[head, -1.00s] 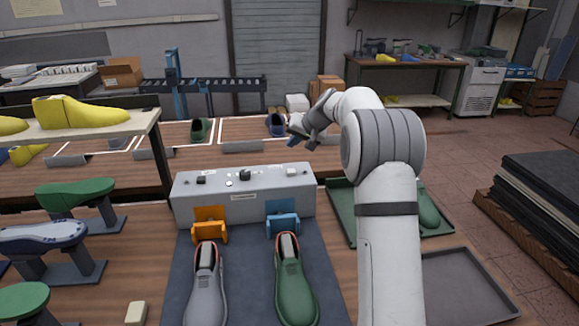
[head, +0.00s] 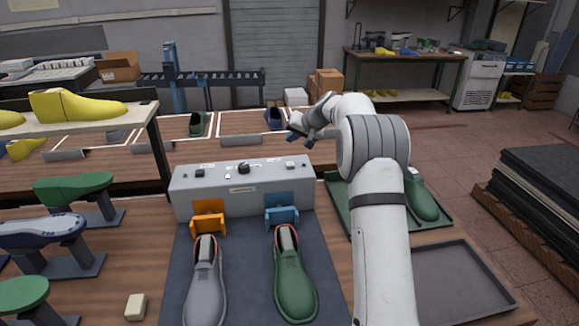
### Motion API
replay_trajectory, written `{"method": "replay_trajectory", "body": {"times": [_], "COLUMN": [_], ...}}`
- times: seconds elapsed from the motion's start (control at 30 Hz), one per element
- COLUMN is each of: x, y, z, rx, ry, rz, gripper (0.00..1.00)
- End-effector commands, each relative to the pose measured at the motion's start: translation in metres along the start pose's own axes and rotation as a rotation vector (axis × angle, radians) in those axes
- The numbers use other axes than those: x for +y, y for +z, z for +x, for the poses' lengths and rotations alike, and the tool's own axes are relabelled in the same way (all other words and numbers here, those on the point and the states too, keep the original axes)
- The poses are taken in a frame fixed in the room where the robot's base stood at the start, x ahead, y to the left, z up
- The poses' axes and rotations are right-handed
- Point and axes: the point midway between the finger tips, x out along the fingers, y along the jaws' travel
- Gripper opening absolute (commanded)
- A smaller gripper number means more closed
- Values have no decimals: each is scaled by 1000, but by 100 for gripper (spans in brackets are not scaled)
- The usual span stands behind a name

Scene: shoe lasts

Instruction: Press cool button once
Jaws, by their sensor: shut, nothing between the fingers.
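A grey control box (head: 242,199) stands on the workbench behind two shoes. Its top carries a dark button (head: 200,173) at the left, a black knob (head: 243,168) in the middle and a pale button (head: 290,162) at the right. The labels are too small to read, so I cannot tell which is the cool button. My gripper (head: 292,137) is above and behind the box's right end, apart from the buttons. Its fingers point left and down. They look closed and hold nothing.
A grey shoe (head: 205,285) and a green shoe (head: 294,285) lie on a dark mat before orange and blue holders. A green tray (head: 444,226) with a green last and an empty grey tray (head: 462,285) lie to the right. A shelf with yellow lasts (head: 75,104) stands left.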

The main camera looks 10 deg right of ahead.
Motion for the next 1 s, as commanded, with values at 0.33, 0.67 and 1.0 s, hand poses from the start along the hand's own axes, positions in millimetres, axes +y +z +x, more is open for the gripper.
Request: {"method": "replay_trajectory", "body": {"times": [0.33, 0.67, 1.0], "x": [27, 33, 33], "y": [29, 35, 35], "z": [40, 48, 47], "rx": [-1, -1, -2], "ry": [-1, -1, -1], "rz": [0, 0, 0], "gripper": [0, 0, 0]}}
